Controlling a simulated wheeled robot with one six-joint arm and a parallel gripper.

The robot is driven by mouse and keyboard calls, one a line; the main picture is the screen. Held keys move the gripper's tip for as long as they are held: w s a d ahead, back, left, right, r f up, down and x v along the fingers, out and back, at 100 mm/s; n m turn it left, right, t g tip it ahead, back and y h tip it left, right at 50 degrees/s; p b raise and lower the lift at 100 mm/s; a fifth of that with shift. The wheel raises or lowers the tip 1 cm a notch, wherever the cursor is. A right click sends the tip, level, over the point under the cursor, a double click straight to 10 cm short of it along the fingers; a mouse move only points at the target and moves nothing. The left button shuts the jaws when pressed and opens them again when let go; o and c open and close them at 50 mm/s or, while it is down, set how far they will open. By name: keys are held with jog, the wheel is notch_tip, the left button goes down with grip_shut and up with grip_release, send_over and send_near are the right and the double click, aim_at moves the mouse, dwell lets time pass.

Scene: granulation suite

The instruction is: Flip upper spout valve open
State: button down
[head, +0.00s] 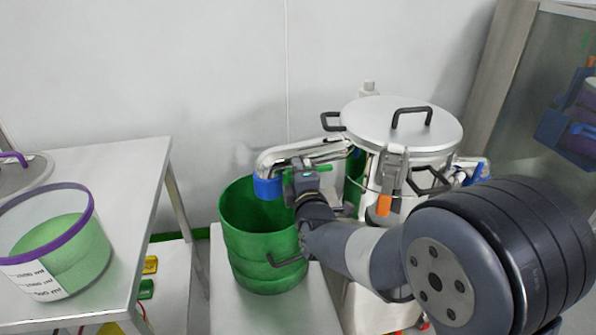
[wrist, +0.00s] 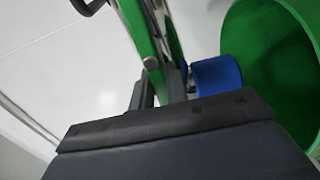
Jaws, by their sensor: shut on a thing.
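A steel spout (head: 285,153) bends out from the left side of the lidded steel vessel (head: 365,135). Its blue end collar (head: 267,187) hangs over the green bucket's mouth; the collar also shows in the wrist view (wrist: 218,75). A green valve lever (head: 320,168) sits by the spout, partly hidden by my gripper. My gripper (head: 298,172) is at this lever and shut on it. In the wrist view the green lever (wrist: 133,25) runs down to my fingers (wrist: 160,88). The exact contact is partly hidden.
The green bucket (head: 262,240) stands below the spout. A white table (head: 150,165) at the left holds a clear tub (head: 60,255) with green contents. The vessel's lid has a dark handle (head: 411,112). A blue-handled fitting (head: 474,174) is on the vessel's right side.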

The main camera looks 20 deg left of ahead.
dwell(0.3)
jog(key=c, duration=1.4)
grip_release()
jog(key=v, duration=1)
jog(key=shift+s+d, duration=0.2)
jog(key=shift+s, duration=0.15)
jog(key=shift+w+f, duration=0.1)
